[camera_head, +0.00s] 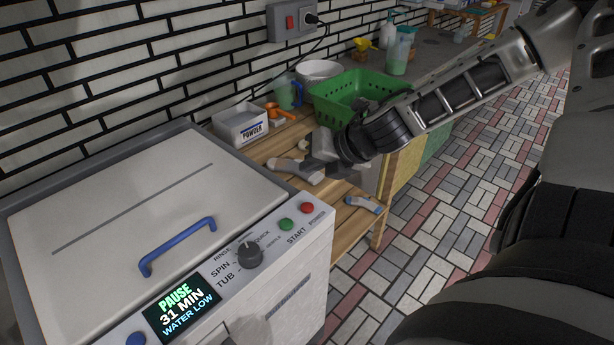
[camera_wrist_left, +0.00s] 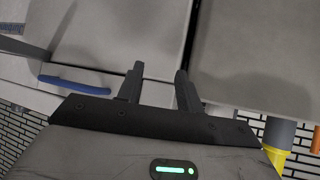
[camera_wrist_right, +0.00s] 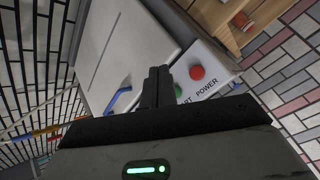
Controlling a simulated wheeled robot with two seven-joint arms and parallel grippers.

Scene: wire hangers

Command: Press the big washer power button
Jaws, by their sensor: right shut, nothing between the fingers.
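The big washer (camera_head: 130,215) is a white machine at the left of the head view. Its red power button (camera_head: 307,208) is at the right end of the front panel, beside the green start button (camera_head: 285,224). In the right wrist view, the red button (camera_wrist_right: 196,72) sits by the word POWER. My right gripper (camera_head: 290,168) is shut and empty, behind the button in the head view and above the bench. Its fingertips (camera_wrist_right: 158,72) show just left of the button; contact cannot be told. My left gripper (camera_wrist_left: 158,80) is open and empty, seen only in its wrist view.
The panel has a dark knob (camera_head: 249,254) and a display (camera_head: 181,304) reading PAUSE, 31 MIN, WATER LOW. The lid has a blue handle (camera_head: 178,247). A wooden bench (camera_head: 345,222) holds a powder box (camera_head: 240,125) and green basket (camera_head: 350,92). Tiled floor lies right.

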